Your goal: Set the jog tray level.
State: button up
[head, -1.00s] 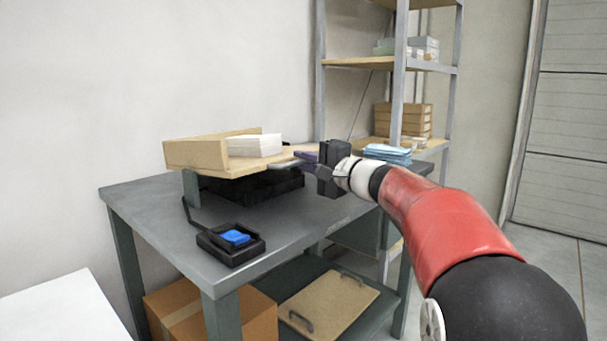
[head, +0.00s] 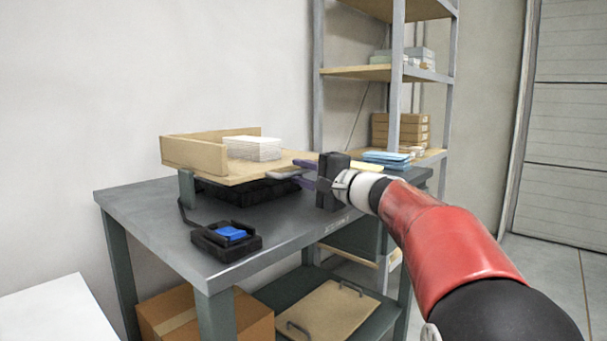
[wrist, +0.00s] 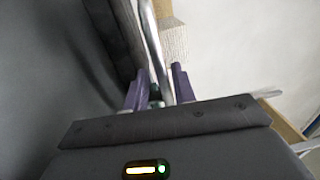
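The jog tray (head: 195,155) is a light wooden tray with a raised wall at its left and back, above a black base (head: 245,190) on the grey table. Its exact tilt is hard to judge. A stack of white paper (head: 253,149) lies on it. My gripper (head: 302,173) is at the tray's right side, its purple fingers apart and pointing left, with a grey flat part of the tray assembly (head: 284,174) close to the tips. In the wrist view, a silver bar (wrist: 155,45) runs between the fingertips (wrist: 160,80), with a gap showing beside it.
A black switch box with a blue button (head: 231,234) sits near the front corner of the grey table (head: 150,210). Blue packs (head: 387,157) lie behind my gripper. A metal shelf (head: 398,100) stands at the back. A cardboard box (head: 175,315) and board (head: 325,315) are below.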

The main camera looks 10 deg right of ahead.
jog(key=v, duration=0.7)
jog(key=shift+s+d+b, duration=0.25)
jog(key=shift+s+b, duration=0.05)
jog(key=shift+b, duration=0.1)
